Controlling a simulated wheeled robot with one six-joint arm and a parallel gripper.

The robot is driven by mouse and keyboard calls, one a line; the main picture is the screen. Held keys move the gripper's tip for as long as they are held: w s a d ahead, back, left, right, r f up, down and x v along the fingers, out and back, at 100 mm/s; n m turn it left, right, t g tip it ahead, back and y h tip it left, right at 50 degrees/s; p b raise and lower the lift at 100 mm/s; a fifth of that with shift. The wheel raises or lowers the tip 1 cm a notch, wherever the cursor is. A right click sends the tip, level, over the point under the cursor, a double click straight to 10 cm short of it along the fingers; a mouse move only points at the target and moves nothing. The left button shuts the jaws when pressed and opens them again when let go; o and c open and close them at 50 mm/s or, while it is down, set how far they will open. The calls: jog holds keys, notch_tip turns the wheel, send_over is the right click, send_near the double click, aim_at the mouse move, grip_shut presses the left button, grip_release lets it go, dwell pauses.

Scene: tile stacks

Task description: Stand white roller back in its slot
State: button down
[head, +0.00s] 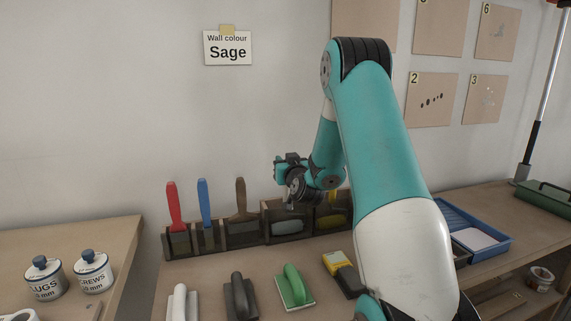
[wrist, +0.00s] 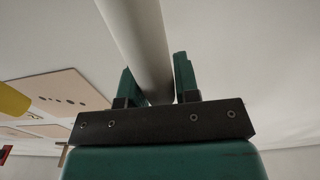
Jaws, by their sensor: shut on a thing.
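My gripper (wrist: 154,72) is shut on a pale, white-grey round bar, seen as the handle of the white roller (wrist: 134,25), which runs between the two teal fingers and up out of the wrist view. In the head view my gripper (head: 287,167) is above the dark wooden rack (head: 200,249), near its middle. A pale grey rounded form (head: 288,226) shows in the rack section below my gripper; I cannot tell if it is part of the held roller. My wrist hides part of this area, so the roller's tilt and its fit in the slot cannot be told.
The rack also holds a red brush (head: 173,205), a blue brush (head: 205,203) and a brown brush (head: 240,200) to the left, and a yellow-handled tool (head: 333,220) to the right. Several tools, including a green float (head: 294,287), lie in front. A blue tray (head: 490,246) is at right.

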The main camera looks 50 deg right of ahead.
jog(key=shift+f+b, duration=0.5)
jog(key=c, duration=0.8)
grip_release()
jog(key=shift+s, duration=0.1)
jog(key=b+v, duration=1.7)
jog(key=b, duration=0.1)
jog(key=shift+a, duration=0.2)
